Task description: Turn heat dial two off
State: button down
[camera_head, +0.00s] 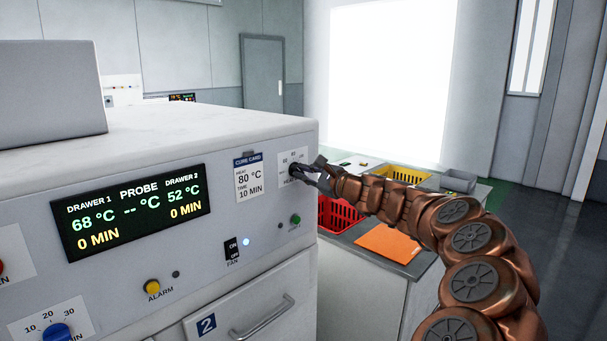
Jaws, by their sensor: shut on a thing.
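The white oven-like machine (250,220) fills the left side. Its heat dial two, near the right edge of the front panel, is mostly hidden by my gripper; part of its white scale plate (287,157) shows with small numbers. My gripper (297,172) reaches in from the right and is shut on the dial. The dial's pointer setting cannot be read. The display (132,211) reads Drawer 1 at 68 °C, Drawer 2 at 52 °C, both 0 MIN.
A cure card (248,180) hangs left of the dial. Below are a fan switch (232,249), a green button (296,219) and the yellow alarm button (152,287). A bench behind my arm holds a red basket (336,214), a yellow basket (402,175) and an orange sheet (388,243).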

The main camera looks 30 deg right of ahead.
jog(key=shift+f+b, duration=0.1)
jog(key=shift+b, duration=0.2)
jog(key=n+b, duration=0.8)
jog(key=b, duration=0.3)
jog(key=shift+n+b, duration=0.35)
jog(key=shift+n, duration=0.05)
dwell(0.4)
jog(key=c, duration=1.2)
grip_release()
jog(key=shift+o, duration=0.2)
jog(key=shift+s, duration=0.1)
